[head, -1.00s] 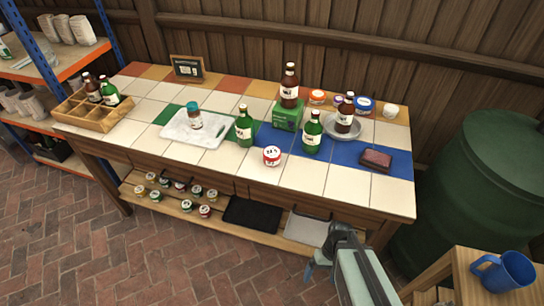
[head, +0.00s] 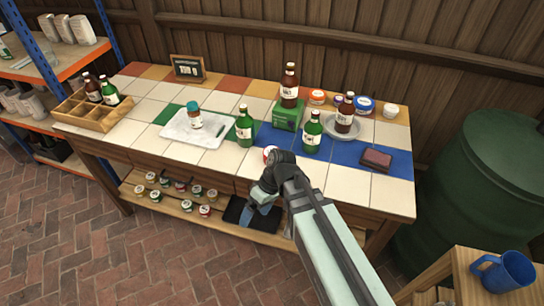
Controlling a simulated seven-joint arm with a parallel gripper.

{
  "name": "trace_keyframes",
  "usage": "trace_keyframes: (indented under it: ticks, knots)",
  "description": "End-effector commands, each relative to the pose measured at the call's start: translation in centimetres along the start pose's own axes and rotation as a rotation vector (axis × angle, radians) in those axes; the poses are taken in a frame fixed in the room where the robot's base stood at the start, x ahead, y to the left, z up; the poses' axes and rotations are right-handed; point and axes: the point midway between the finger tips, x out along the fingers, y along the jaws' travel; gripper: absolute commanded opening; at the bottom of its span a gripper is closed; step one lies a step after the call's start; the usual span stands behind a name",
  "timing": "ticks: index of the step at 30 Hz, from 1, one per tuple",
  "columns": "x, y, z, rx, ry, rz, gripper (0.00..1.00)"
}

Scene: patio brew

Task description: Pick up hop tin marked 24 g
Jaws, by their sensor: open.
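A small red-and-white tin (head: 267,152) stands on the pale tiles near the front of the table, partly hidden behind my arm's wrist. Its mark is too small to read. Several small tins with coloured sides (head: 197,191) stand on the lower shelf, and their marks cannot be read either. My gripper (head: 254,208) is open and empty, pointing down in front of the table edge, over the black cloth area right of the shelf tins. I cannot tell which tin is marked 24 g.
The tiled table (head: 340,182) carries green bottles (head: 312,132), brown bottles, a white tray (head: 180,130), a metal plate (head: 362,127) and a dark sponge-like block (head: 376,159). A wooden crate (head: 75,117) stands at left.

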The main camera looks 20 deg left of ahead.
Motion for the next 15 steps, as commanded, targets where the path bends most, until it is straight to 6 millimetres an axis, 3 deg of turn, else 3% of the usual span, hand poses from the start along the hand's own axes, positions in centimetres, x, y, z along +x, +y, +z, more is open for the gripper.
trace_keyframes:
  ticks: [1,7,15]
  knots:
    - [-1.2,0.2,-2.4,-0.047,-0.002,0.019,0.96]
    - [-6.0,-0.1,-8.0,-0.217,-0.027,0.1,0.96]
    - [-16.7,5.7,-11.7,-0.436,-0.13,0.322,0.96]
